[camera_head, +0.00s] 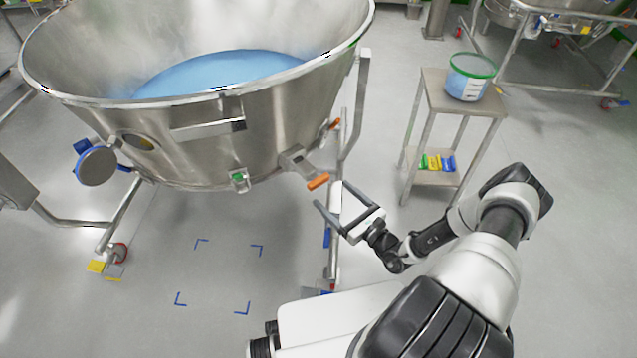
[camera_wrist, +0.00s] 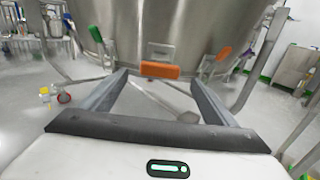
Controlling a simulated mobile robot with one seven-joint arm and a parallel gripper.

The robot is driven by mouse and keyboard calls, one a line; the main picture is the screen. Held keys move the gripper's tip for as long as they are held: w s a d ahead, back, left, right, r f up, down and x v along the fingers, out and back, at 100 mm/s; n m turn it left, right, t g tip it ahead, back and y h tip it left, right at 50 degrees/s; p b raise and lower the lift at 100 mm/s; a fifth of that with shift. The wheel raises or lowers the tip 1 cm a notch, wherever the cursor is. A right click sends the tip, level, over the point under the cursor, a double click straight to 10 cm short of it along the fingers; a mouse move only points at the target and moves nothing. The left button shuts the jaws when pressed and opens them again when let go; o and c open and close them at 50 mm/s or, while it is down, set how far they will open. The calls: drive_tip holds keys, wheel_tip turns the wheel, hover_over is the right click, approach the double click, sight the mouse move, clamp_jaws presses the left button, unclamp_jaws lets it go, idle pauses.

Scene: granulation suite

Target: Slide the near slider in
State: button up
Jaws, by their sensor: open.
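The near slider is an orange handle (camera_head: 318,181) on a metal bracket (camera_head: 296,160), low on the side of the big steel bowl (camera_head: 270,130). In the wrist view the orange handle (camera_wrist: 160,70) appears between and just beyond my fingertips, with its bracket behind it. My gripper (camera_head: 328,194) is open and empty, just below and right of the handle in the head view. Contact cannot be told. A second orange handle (camera_head: 334,124) sits farther round the bowl; it also shows in the wrist view (camera_wrist: 224,54) at right. A green-marked fitting (camera_head: 239,178) is to the left.
The bowl holds blue material (camera_head: 215,72) and stands on a steel frame with a leg (camera_head: 357,110) close behind my gripper. A side table (camera_head: 432,97) with a green-rimmed tub (camera_head: 469,78) stands to the right. Blue corner marks (camera_head: 241,307) lie on open floor.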

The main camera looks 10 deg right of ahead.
sight(321, 184)
drive_tip(key=b+x, duration=0.1)
drive_tip(key=x, duration=0.7)
drive_tip(key=shift+w+a, duration=0.1)
drive_tip(key=shift+w, duration=0.05)
drive_tip(key=c, duration=1.5)
drive_tip(key=b+x, duration=0.1)
drive_tip(key=x, duration=0.6)
drive_tip(key=shift+w+b, duration=0.1)
drive_tip(key=shift+b, duration=0.25)
drive_tip(key=o, duration=1.5)
